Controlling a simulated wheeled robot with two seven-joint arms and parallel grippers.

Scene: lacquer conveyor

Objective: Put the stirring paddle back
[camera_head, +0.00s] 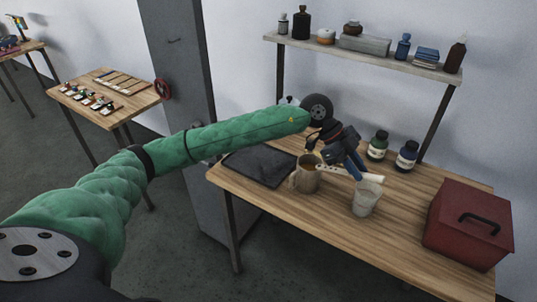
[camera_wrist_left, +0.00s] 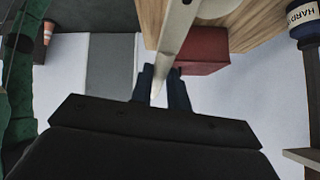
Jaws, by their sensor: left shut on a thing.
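My left gripper (camera_head: 357,170) is shut on the stirring paddle (camera_head: 332,171), a pale flat stick held nearly level above the workbench. In the left wrist view the paddle (camera_wrist_left: 180,28) runs up from between the dark fingertips of the gripper (camera_wrist_left: 163,84). In the head view one paddle end is over or beside the brown mug (camera_head: 309,182), and the other is above the pale translucent cup (camera_head: 365,201). I cannot tell whether the paddle touches either one. My right gripper is not in view.
The wooden workbench (camera_head: 320,222) also holds a dark mat (camera_head: 258,167), a red toolbox (camera_head: 468,226) and two dark jars (camera_head: 377,146) at the back. A shelf (camera_head: 395,62) with bottles stands above. The bench front between cup and toolbox is clear.

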